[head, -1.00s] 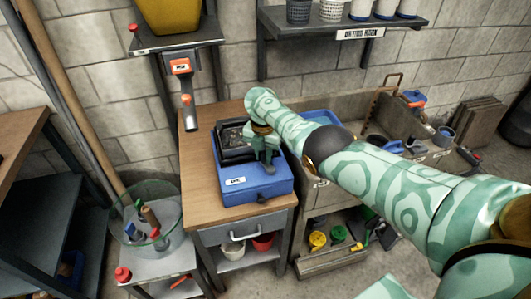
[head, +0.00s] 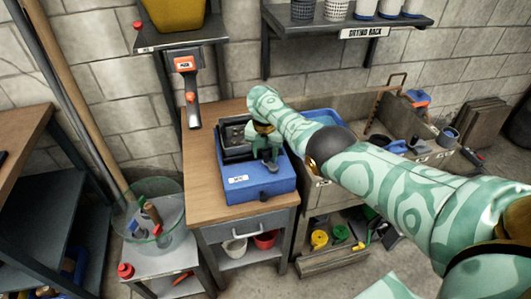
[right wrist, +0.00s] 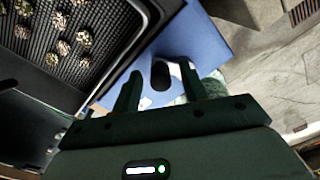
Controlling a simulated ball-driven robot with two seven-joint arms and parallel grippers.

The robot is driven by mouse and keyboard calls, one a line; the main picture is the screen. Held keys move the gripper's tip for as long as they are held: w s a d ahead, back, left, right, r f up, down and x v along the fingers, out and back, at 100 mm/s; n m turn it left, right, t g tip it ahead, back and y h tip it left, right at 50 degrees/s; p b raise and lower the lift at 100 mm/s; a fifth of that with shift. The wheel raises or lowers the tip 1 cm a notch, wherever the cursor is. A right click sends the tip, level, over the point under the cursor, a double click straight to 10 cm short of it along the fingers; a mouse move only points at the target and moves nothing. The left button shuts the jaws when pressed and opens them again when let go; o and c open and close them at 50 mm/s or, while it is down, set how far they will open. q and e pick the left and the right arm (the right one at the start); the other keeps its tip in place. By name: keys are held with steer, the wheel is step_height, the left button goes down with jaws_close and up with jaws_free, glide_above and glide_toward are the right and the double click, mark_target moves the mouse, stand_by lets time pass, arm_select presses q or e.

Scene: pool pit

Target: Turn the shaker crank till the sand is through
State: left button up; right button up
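The shaker, a blue box (head: 258,187) with a black tray (head: 233,137) on top, stands on the wooden bench. My right gripper (head: 268,160) points down at the shaker's right side and hides part of it. In the right wrist view, the two fingers (right wrist: 160,88) are apart, with a dark rounded knob (right wrist: 160,74), seemingly the crank's handle, showing between them. Gaps show on both sides of the knob. The black mesh tray (right wrist: 60,60) there holds several gravel-like lumps; I see no loose sand. My left gripper is out of view.
The wooden bench (head: 205,190) has bare top left of the shaker. A glass bowl (head: 150,215) with tools stands lower left. A wooden crate (head: 350,110) holding a blue tray (head: 322,116) is on the right. A wall shelf (head: 340,35) is above.

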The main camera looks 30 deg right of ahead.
mark_target(265, 151)
step_height(265, 151, up, 16)
steer(key=p, duration=0.9)
steer(key=shift+r, duration=0.15)
steer(key=shift+w, duration=0.1)
